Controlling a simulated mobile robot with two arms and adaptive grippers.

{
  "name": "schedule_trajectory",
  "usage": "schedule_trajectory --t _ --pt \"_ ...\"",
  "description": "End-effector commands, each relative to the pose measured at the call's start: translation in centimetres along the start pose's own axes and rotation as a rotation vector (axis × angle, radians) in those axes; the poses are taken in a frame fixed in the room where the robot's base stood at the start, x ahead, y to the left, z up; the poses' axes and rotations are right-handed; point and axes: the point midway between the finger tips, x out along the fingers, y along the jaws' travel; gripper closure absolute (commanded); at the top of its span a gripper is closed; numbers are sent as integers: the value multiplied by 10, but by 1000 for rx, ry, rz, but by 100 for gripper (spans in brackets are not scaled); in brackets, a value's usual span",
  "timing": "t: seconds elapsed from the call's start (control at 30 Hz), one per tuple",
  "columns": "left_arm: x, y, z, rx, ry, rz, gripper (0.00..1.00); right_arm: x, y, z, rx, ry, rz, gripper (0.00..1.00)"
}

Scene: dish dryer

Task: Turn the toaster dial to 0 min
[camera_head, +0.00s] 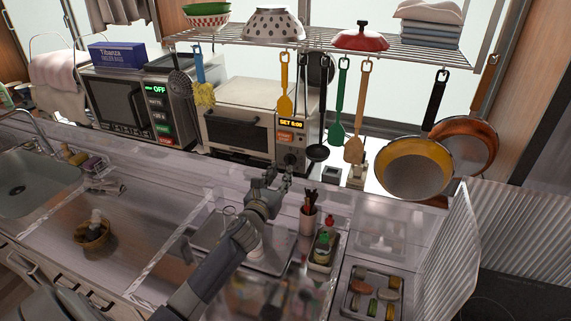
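The toaster oven (237,133) stands at the back centre of the counter, silver with a dark glass door. Its right-hand panel has a lit display (290,122) that reads "SET 6:00" and a red start button (285,137). A dark round dial (290,158) sits low on that panel. My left gripper (279,175) is just in front of and below the dial, apart from it as far as I can tell. Its fingers look spread, with nothing between them. My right gripper is out of view.
A microwave (122,103) stands left of the toaster. Ladles, spatulas and pans (412,168) hang from a wire rack (340,46) above and to the right. A utensil cup (308,219) and a bottle tray (322,250) stand right of my arm.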

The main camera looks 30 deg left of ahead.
Motion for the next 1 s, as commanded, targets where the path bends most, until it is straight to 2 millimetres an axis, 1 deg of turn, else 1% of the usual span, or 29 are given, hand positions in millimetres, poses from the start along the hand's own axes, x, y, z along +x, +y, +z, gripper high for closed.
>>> schedule_trajectory --t 0.03,0.1,0.3,0.5,0.77,0.8,0.87,0.9,0.93,1.0 --pt "9 0 2 -1 0 2 71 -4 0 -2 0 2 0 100" --pt "19 0 2 -2 0 2 71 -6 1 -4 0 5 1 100" --pt "40 0 1 -1 0 1 71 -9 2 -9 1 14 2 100" --pt "48 0 0 -1 0 0 71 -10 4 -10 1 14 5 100" --pt "49 0 0 -1 0 0 71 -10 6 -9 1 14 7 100" --pt "49 0 0 -1 0 0 73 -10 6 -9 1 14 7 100" --pt "49 0 0 -1 0 0 87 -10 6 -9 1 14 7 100" --pt "49 0 0 -1 0 0 96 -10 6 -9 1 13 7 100" --pt "49 0 0 -1 0 0 100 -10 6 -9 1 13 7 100" --pt "49 0 0 -1 0 0 100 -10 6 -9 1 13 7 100"
